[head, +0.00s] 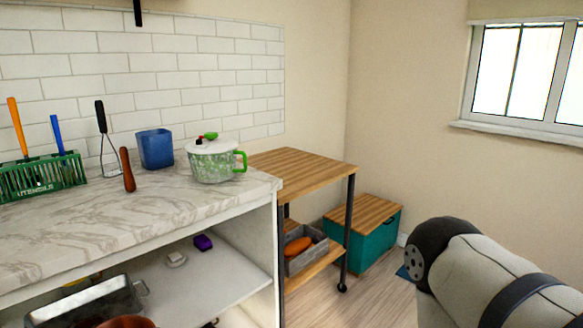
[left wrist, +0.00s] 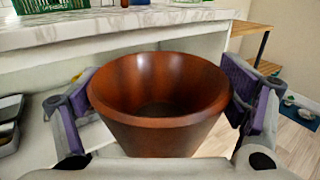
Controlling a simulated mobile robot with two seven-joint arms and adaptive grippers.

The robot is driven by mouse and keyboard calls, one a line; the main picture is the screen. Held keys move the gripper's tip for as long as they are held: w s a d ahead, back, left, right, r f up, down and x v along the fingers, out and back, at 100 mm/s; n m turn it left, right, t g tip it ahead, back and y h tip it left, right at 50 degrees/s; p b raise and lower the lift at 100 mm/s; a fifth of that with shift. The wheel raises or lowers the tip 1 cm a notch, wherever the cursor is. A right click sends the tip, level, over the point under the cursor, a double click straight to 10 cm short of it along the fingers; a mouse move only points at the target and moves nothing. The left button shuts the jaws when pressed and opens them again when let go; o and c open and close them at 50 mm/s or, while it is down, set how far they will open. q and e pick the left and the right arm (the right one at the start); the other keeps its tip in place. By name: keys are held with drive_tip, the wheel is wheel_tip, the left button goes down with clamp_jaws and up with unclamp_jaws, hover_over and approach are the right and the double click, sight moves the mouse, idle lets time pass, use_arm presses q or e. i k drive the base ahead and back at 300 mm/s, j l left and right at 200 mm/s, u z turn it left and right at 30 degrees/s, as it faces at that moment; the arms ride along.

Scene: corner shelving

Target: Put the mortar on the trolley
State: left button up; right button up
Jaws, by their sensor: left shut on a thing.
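The mortar (left wrist: 158,110), a reddish-brown wooden bowl with a wide open top, fills the middle of the left wrist view. It is upright and looks empty. My left gripper (left wrist: 163,92) is shut on it, with a purple-padded finger on each side. In the head view only a brown rim of the mortar (head: 127,322) shows at the bottom edge, in front of the shelving. The trolley (head: 290,160) has a wooden top, dark legs and castors, and stands beyond the counter's right end. Its top is bare. My right gripper is not in view.
The marble counter (head: 120,215) holds a green utensil rack (head: 42,178), a blue container (head: 155,148) and a lidded pot (head: 212,160) near its right end. The trolley's lower shelf holds a grey crate (head: 308,255). A teal box (head: 372,250) stands behind.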

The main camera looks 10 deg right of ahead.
sight(295, 170)
drive_tip(key=i+l+z, duration=0.2)
drive_tip(key=i, duration=0.2)
drive_tip(key=i+l+z, duration=0.15)
drive_tip(key=i, duration=0.25)
drive_tip(key=i+l+z, duration=0.2)
drive_tip(key=i, duration=0.2)
